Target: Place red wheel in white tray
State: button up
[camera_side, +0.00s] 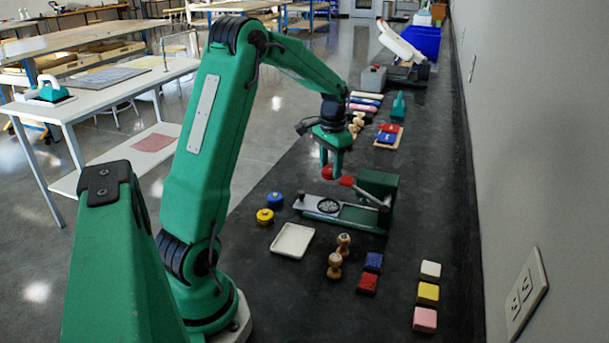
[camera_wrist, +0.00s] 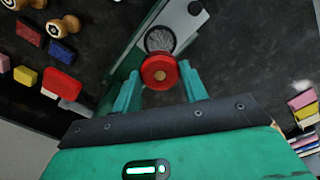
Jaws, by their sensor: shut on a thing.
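The red wheel (camera_side: 327,172) is held between the fingers of my gripper (camera_side: 335,163), above the green and grey lever device. In the wrist view, the red wheel (camera_wrist: 159,72) with its tan hub sits between the two green fingertips of my gripper (camera_wrist: 160,82). The white tray (camera_side: 292,240) lies flat and empty on the dark bench, nearer the side camera than the device. The tray is not visible in the wrist view.
The lever device (camera_side: 375,188) with a red handle (camera_side: 347,181) stands below my gripper. Yellow (camera_side: 264,216) and blue (camera_side: 274,200) wheels lie beside the tray. Wooden stamps (camera_side: 335,265) and several coloured blocks (camera_side: 367,283) stand right of it. A wall bounds the bench's right.

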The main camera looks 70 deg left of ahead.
notch_tip(320, 180, up, 11)
jog(key=s+d+r, duration=0.1)
jog(key=s+d, duration=0.4)
jog(key=d, duration=0.6)
jog(key=s+d+f, duration=0.1)
jog(key=s+d, duration=0.8)
notch_tip(320, 180, down, 11)
jog(key=shift+a+f, duration=0.15)
jog(key=shift+a, duration=0.1)
jog(key=shift+w, duration=0.1)
send_over(293, 241)
notch_tip(293, 241, down, 7)
dwell(0.5)
jog(key=shift+f, duration=2)
